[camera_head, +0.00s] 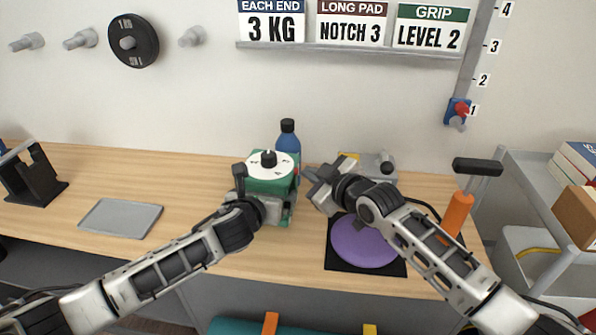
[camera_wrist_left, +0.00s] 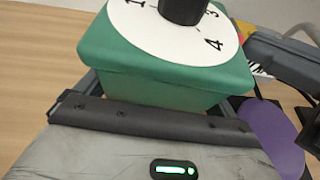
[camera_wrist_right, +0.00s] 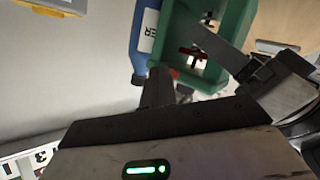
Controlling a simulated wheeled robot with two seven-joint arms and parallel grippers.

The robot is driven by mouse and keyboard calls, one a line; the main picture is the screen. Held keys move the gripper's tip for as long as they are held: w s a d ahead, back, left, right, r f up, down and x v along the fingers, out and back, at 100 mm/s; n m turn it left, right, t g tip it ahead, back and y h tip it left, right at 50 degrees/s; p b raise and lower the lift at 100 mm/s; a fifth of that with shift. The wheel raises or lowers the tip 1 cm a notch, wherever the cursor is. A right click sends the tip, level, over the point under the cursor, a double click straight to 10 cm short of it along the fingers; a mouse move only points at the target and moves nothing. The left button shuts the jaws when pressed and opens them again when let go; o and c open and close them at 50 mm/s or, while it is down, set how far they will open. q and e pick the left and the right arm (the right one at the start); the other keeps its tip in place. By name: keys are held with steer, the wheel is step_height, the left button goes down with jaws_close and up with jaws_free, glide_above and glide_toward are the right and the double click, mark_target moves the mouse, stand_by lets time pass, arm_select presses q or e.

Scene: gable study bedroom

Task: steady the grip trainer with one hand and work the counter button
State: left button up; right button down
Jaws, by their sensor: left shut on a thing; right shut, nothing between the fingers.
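The grip trainer (camera_head: 270,184) is a green box with a white numbered dial and a black knob on top, upright on the wooden desk. My left gripper (camera_head: 266,195) is shut on its body from the front; the green body and dial fill the left wrist view (camera_wrist_left: 165,75). My right gripper (camera_head: 318,182) is shut and empty just right of the trainer. A small red part (camera_head: 297,171) shows on the trainer's right side, possibly the counter button. The right wrist view shows the trainer's open green side (camera_wrist_right: 232,50) and red near my fingertips; contact cannot be told.
A blue bottle (camera_head: 288,140) stands close behind the trainer. A purple disc (camera_head: 362,242) on a black mat lies under my right arm. A grey tray (camera_head: 120,218) lies left, with clear desk between.

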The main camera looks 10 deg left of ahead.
steer(key=shift+a, duration=0.5)
stand_by(0.8)
steer(key=shift+d, duration=0.15)
steer(key=shift+s+d, duration=0.1)
steer(key=shift+d, duration=0.65)
steer(key=d, duration=0.5)
steer(key=shift+s, duration=0.25)
arm_select(q)
steer(key=o, duration=0.8)
steer(key=shift+c, duration=0.2)
